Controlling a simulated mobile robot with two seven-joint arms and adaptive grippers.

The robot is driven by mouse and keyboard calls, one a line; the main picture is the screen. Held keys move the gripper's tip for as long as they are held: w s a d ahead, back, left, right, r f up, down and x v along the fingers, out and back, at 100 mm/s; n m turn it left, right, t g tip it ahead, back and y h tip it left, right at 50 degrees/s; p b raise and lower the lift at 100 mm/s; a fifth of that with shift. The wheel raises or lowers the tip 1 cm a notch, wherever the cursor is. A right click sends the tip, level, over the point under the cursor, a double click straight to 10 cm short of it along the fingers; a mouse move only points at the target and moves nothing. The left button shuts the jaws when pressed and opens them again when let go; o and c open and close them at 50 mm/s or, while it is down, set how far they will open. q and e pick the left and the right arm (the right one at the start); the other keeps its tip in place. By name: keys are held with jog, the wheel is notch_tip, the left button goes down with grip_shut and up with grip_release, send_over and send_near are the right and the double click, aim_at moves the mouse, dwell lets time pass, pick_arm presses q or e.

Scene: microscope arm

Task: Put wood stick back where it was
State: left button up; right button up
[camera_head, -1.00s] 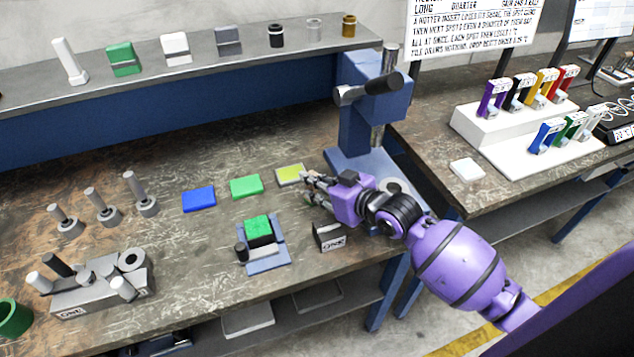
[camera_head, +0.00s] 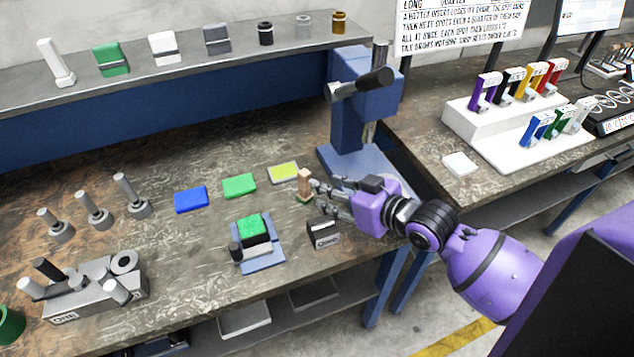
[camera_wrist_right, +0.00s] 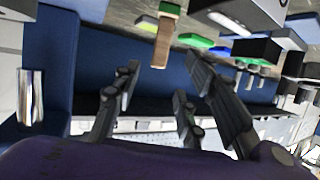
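The wood stick (camera_head: 305,182) is a short light-brown piece that stands upright on the bench, just left of my right gripper's fingertips. There is a small greenish patch at its foot. In the right wrist view the wood stick (camera_wrist_right: 164,38) shows beyond the fingertips and looks clear of them. My right gripper (camera_head: 318,197) is open and empty, with its fingers spread, and it points left toward the stick. The spread fingers also show in the right wrist view (camera_wrist_right: 165,85). My left gripper is not in view.
A blue press (camera_head: 352,120) stands behind my right gripper. A small dark labelled holder (camera_head: 323,235) is just below it. Blue (camera_head: 191,198), green (camera_head: 239,186) and yellow-green (camera_head: 283,172) pads lie to the left. A blue fixture (camera_head: 262,257) with a green-topped block sits in front.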

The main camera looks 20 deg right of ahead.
jog(key=shift+v, duration=2)
